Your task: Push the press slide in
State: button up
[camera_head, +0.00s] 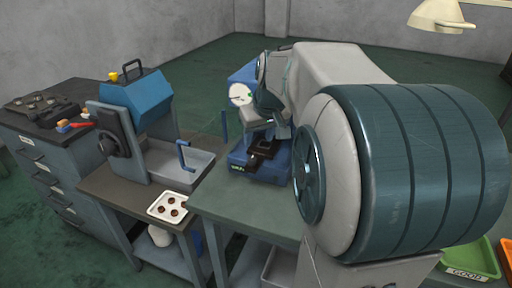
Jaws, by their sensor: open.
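The blue press (240,168) stands on the grey-green bench in the middle of the head view. A black sliding plate, which looks like the press slide (254,160), sticks out at the front of its base. My arm comes in from the right and covers much of the press's upper part. My gripper (268,132) is just above the base, close over the dark plate, pointing down. It is open, with nothing visible between its fingers. I cannot tell whether it touches the slide.
Left of the press are a grey tray (192,172), a blue-topped machine (137,98) and a white plate with several round holes or parts (158,211). A dark-topped drawer cabinet (45,160) stands far left. A green bin (475,262) is at lower right.

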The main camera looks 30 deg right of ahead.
jog(key=shift+v, duration=2.2)
jog(key=s+a+f+g+p, duration=0.1)
jog(key=s+a+f, duration=0.4)
jog(key=s, duration=0.3)
jog(key=s+a+f, duration=0.6)
jog(key=s+a, duration=0.2)
jog(key=shift+f+g+p, duration=0.25)
jog(key=shift+g+p, duration=0.15)
jog(key=shift+d, duration=0.1)
jog(key=shift+c, duration=1)
